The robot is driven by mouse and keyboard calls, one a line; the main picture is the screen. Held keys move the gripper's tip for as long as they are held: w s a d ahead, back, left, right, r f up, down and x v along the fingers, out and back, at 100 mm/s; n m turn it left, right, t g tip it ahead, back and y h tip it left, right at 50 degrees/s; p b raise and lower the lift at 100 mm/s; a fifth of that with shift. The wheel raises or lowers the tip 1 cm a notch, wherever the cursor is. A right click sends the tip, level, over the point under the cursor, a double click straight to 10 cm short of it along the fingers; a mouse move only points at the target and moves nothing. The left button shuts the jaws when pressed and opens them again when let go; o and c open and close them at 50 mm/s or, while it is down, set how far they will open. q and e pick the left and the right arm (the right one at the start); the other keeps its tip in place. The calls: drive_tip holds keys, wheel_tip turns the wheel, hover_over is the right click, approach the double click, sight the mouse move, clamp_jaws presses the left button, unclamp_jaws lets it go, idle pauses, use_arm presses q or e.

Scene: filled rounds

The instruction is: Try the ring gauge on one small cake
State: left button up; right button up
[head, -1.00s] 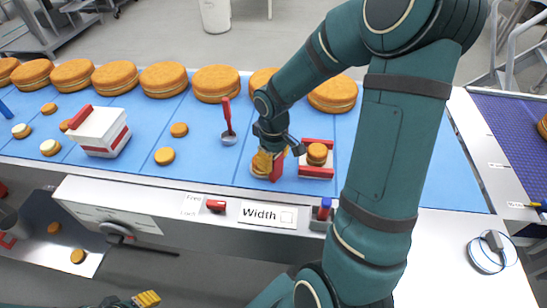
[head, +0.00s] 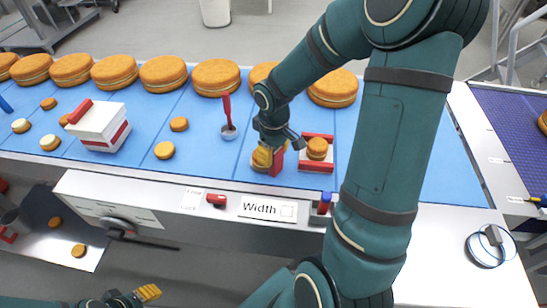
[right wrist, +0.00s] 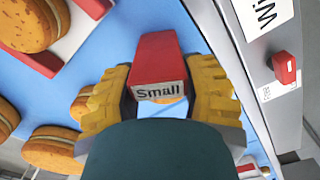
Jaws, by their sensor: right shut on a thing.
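My right gripper (head: 266,157) is shut on the red handle (head: 277,161) of a gauge, low over the blue belt. In the right wrist view the handle (right wrist: 157,62) sits between the yellow fingers and its end reads "Small". The gauge's ring is hidden, so I cannot tell whether it is around a cake. A little orange cake surface (right wrist: 80,106) shows beside the fingers. Small filled cakes lie loose on the belt, such as one left of the gripper (head: 164,150). My left gripper (head: 148,293) is at the bottom left, its opening unclear.
A white tray with red rails (head: 316,167) holds a small cake (head: 317,148) just right of the gripper. A red-handled ladle (head: 228,118) and a white-red box (head: 99,127) stand to the left. Large cakes (head: 216,77) line the back. A "Width" sign (head: 262,209) is in front.

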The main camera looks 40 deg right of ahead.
drive_tip(key=shift+r+p, duration=1)
drive_tip(key=shift+r, duration=0.3)
drive_tip(key=shift+r+p, duration=1.05)
drive_tip(key=shift+r, duration=0.25)
use_arm(q)
wheel_tip(320, 180, up, 8)
drive_tip(key=p, duration=0.3)
drive_tip(key=shift+p, duration=0.35)
use_arm(e)
drive_tip(key=shift+r, duration=2.35)
use_arm(q)
drive_tip(key=shift+a+r, duration=0.1)
